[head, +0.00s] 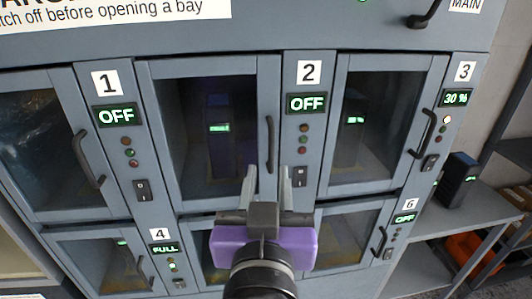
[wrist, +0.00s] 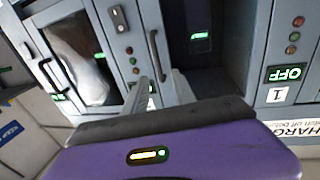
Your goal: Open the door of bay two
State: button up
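The bay two door (head: 212,125) is a shut grey-framed glass door, left of the panel marked 2 (head: 308,72). That panel's display (head: 307,103) reads OFF, with small lights and a rocker switch (head: 299,176) below. A dark upright handle (head: 269,146) sits on the door's right edge; it also shows in the wrist view (wrist: 153,50). My gripper (head: 267,174) is open in front of the handle's lower end. In the wrist view its fingers (wrist: 159,88) point toward the handle, one on each side in the picture. Contact cannot be told.
Panel 1 (head: 105,83) reads OFF and panel 3 (head: 465,71) reads 30 %. The bay three door (head: 374,120) and the lower doors are shut. A shelf (head: 480,205) with a dark box (head: 456,180) stands at right. A main handle (head: 425,15) is above.

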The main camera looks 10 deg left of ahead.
aim_at(272, 152)
jog(key=w, duration=0.2)
jog(key=w+p, duration=0.1)
jog(key=w, duration=0.4)
jog(key=shift+w+a+f+p, duration=0.2)
jog(key=shift+w+f+p, duration=0.05)
jog(key=shift+w+p, duration=0.15)
grip_shut()
dwell(1.2)
